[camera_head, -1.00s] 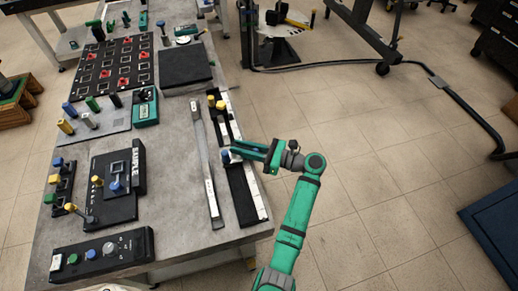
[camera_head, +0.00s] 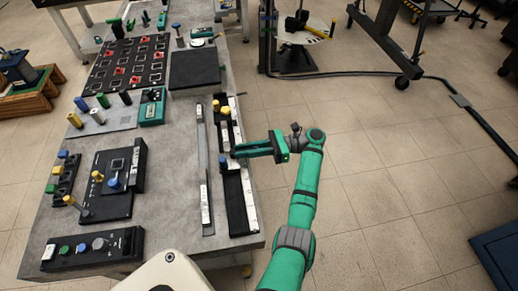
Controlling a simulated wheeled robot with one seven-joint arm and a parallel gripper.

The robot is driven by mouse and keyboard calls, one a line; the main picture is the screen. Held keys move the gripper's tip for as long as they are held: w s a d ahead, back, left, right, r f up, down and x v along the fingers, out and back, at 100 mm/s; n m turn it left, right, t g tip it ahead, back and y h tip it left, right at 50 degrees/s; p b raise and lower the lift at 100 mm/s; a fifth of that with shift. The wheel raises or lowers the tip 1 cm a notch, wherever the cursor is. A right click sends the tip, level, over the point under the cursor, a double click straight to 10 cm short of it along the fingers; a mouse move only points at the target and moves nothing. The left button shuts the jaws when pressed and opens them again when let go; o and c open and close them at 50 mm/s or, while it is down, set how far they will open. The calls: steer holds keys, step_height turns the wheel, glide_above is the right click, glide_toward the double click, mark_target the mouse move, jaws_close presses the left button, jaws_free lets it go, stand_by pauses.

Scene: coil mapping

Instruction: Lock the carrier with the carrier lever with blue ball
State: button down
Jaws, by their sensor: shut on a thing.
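A long black rail with a light scale strip (camera_head: 236,195) runs along the table's right edge. A carrier (camera_head: 225,136) sits on its upper part, with yellow-topped knobs (camera_head: 224,112) at its far end. My green gripper (camera_head: 238,151) reaches in from the right, over the rail at the carrier's near end. It is shut on the carrier lever with blue ball (camera_head: 223,159), of which only a small bluish part shows at the fingertips. The fingers hide the rest, and the lever's exact angle cannot be told.
A long grey bar (camera_head: 204,175) lies left of the rail. A black plate with a blue-topped post (camera_head: 113,183), a control box (camera_head: 90,247) and a dark square pad (camera_head: 196,68) are on the table.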

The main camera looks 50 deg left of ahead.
steer(key=shift+s+a+f, duration=0.1)
steer(key=shift+s+a, duration=0.15)
steer(key=shift+a, duration=0.05)
steer(key=shift+s+a+h, duration=0.3)
steer(key=shift+s+a, duration=0.15)
steer(key=shift+s, duration=0.2)
steer(key=shift+w+d, duration=0.15)
steer(key=shift+d, duration=0.1)
steer(key=c, duration=1.9)
jaws_free()
steer(key=shift+d+f, duration=0.1)
steer(key=shift+o, duration=0.5)
steer(key=shift+w+d, duration=0.2)
steer(key=shift+d, duration=0.05)
steer(key=shift+a, duration=0.1)
steer(key=shift+w+d, duration=0.25)
steer(key=shift+w, duration=0.25)
steer(key=v, duration=0.9)
steer(key=shift+w+d, duration=0.2)
steer(key=shift+w, duration=0.1)
